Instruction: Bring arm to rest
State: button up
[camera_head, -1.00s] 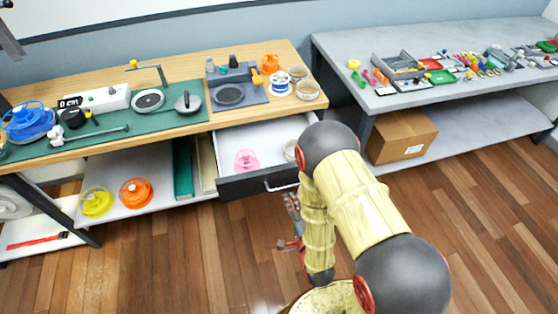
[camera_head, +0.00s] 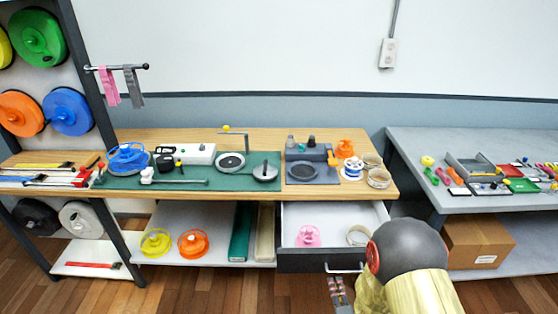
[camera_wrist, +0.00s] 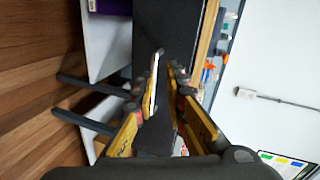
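My gripper (camera_head: 340,292) is low in front of the open drawer, partly cut off by the bottom edge of the head view. In the wrist view its two yellow-padded fingers (camera_wrist: 166,72) stand apart with a narrow dark gap between them. I see nothing held there. My arm (camera_head: 415,255) is folded at the lower right of the head view and hides the drawer's right end.
The drawer (camera_head: 300,262) is pulled out under the wooden workbench (camera_head: 225,135), with a pink spool (camera_head: 308,237) and a pale roll (camera_head: 358,236) inside. A grey table (camera_head: 420,165) stands right, a cardboard box (camera_head: 478,243) below. Floor shows left of my gripper.

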notch_tip(320, 180, up, 18)
jog(key=w+f+n+g, duration=0.1)
jog(key=w+n+g, duration=0.25)
jog(key=n, duration=0.45)
jog(key=s+r+n+g, duration=0.2)
jog(key=s+r+n, duration=0.2)
jog(key=s+r, duration=0.3)
jog(key=s+r+n+g, duration=0.3)
jog(key=s+r, duration=0.5)
jog(key=s, duration=1)
jog(key=shift+d+n, duration=0.3)
jog(key=shift+n, duration=0.4)
